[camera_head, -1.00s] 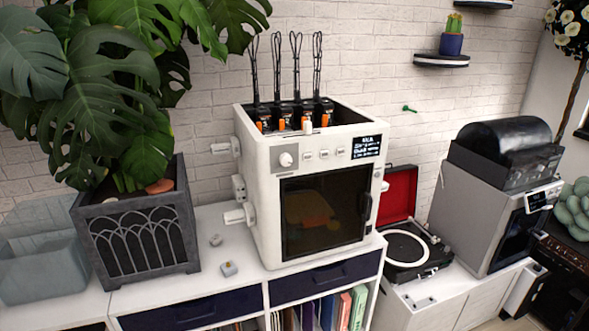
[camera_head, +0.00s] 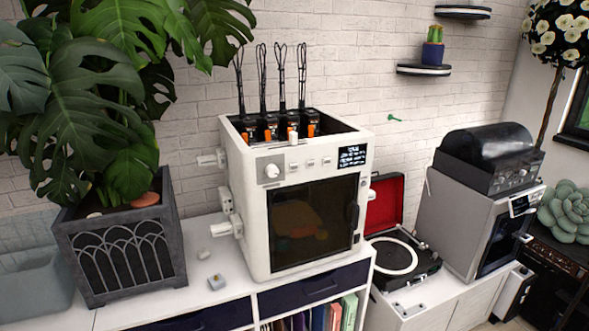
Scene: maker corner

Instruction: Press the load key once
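A white 3D printer (camera_head: 262,240) stands on a white cabinet in the middle of the head view. The key labels are too small to read, so I cannot tell which is the load key. The dark glass door (camera_head: 311,222) below the panel is shut. Neither of my grippers is in view.
A potted monstera (camera_head: 118,250) stands left of the printer, its leaves hanging near the printer's upper left. Small parts (camera_head: 216,282) lie on the cabinet top. A record player (camera_head: 393,257) with a red lid and a grey machine (camera_head: 463,222) stand to the right.

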